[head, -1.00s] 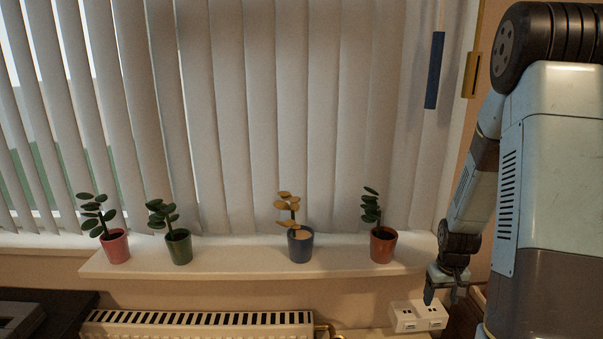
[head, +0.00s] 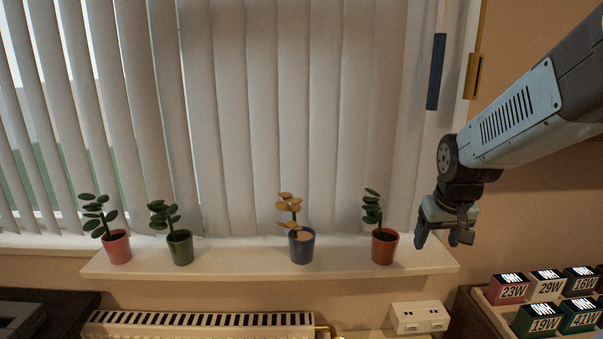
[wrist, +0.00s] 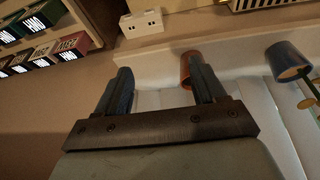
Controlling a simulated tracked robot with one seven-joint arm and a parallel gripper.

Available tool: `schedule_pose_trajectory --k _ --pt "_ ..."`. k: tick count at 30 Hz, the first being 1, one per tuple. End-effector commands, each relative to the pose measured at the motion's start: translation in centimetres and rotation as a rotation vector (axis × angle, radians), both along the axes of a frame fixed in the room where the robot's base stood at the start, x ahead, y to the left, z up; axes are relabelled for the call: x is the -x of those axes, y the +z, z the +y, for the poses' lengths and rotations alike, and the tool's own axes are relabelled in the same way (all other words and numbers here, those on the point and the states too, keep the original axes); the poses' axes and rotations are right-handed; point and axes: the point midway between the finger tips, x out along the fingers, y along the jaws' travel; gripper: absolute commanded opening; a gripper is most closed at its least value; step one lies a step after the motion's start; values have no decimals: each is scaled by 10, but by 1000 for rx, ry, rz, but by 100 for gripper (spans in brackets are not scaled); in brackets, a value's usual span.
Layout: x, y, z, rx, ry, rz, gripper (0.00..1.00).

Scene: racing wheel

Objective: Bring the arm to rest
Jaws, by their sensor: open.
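My gripper (head: 438,238) hangs at the right of the head view, fingers pointing down, open and empty. It is to the right of the red-orange pot (head: 384,246), in front of the right end of the window sill. In the wrist view my gripper (wrist: 160,85) shows two dark fingers spread apart with nothing between them. My arm reaches in from the right edge of the head view.
Pink (head: 117,247), green (head: 180,248) and blue (head: 301,247) potted plants stand on the white sill (head: 240,262). A radiator (head: 200,325) is below. A white socket box (head: 419,317) is at lower right, beside a rack of labelled boxes (head: 508,289).

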Motion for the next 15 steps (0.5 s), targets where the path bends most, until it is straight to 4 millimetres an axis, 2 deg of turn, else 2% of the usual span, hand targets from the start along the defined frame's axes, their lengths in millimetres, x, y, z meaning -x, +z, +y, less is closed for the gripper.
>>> schedule_pose_trajectory --k 1,6,15 --pt "8 11 5 -2 4 -19 69" --pt "37 39 21 -14 11 -61 69" --pt "92 77 42 -41 27 -133 69"
